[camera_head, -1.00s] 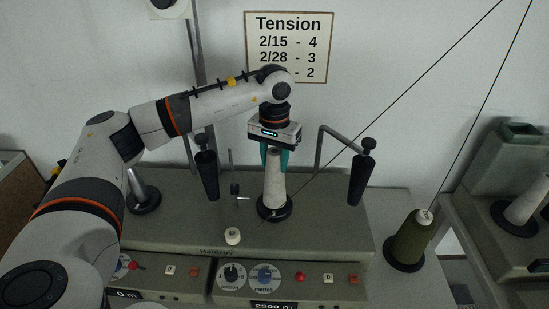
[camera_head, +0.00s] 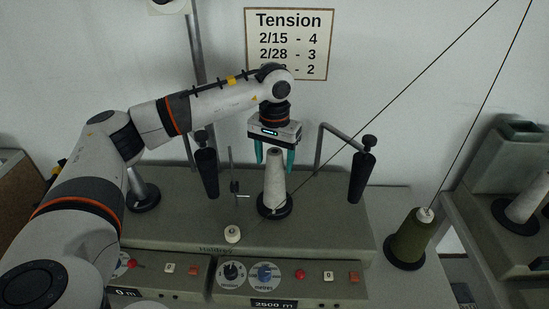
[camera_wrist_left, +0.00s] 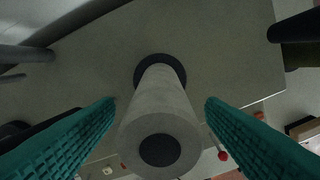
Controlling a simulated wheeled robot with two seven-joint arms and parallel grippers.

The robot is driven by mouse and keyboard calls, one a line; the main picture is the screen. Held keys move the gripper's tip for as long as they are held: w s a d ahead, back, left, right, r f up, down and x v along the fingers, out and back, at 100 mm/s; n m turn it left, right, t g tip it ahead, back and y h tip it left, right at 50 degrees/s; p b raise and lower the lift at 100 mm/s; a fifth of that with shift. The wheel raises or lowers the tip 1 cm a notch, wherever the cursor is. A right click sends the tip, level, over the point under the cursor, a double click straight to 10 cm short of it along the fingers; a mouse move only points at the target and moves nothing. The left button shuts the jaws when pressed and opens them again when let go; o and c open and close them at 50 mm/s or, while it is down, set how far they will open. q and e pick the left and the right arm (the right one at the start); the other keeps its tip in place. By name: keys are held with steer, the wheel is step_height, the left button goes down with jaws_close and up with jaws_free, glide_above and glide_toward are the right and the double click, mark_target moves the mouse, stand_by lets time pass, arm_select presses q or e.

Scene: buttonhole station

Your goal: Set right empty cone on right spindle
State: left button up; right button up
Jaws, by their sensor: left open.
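A pale grey-white cone (camera_head: 274,180) stands upright on a round black base (camera_head: 274,208) on top of the grey machine. In the left wrist view the cone (camera_wrist_left: 160,120) points toward the camera with its dark top hole showing. My left gripper (camera_head: 274,164) is open, with its teal fingers on both sides of the cone's top. In the left wrist view the fingers (camera_wrist_left: 158,125) stand apart from the cone, with a gap on each side. My right gripper is not in view.
Black rollers on bent arms flank the cone, one at left (camera_head: 206,172) and one at right (camera_head: 362,176). A green yarn cone (camera_head: 410,240) stands at the right. A thin thread runs down past the cone. Dials and buttons line the machine front (camera_head: 290,276).

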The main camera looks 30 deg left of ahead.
arm_select(q)
step_height(320, 180, up, 12)
steer(key=shift+f+b, duration=0.1)
steer(key=shift+b, duration=0.5)
steer(key=shift+f, duration=0.1)
